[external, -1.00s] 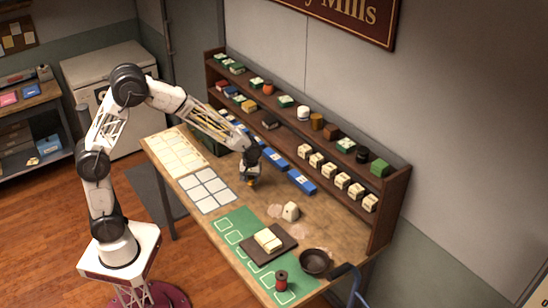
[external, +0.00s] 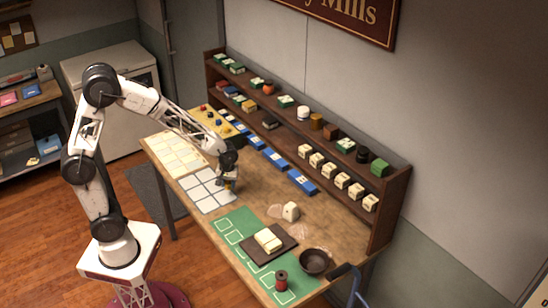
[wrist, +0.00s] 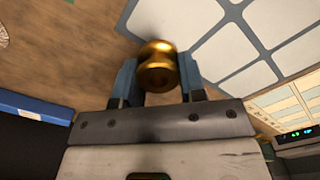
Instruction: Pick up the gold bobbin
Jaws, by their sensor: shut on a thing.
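The gold bobbin (wrist: 157,66) shows in the wrist view between the two blue-grey fingers. My gripper (wrist: 157,80) is shut on it, with a finger against each side. In the external view my gripper (external: 230,184) points down over the workbench, at the right edge of the white grid sheet (external: 207,190). The bobbin is too small there to make out clearly. In the wrist view the pale grid cells lie to the right, beyond the bobbin.
A green mat (external: 228,224) holds a dark board (external: 286,247) and a red spool (external: 281,281). A dark bowl (external: 315,262) and a cream block (external: 291,211) stand nearby. Blue boxes (external: 301,182) line the shelf foot.

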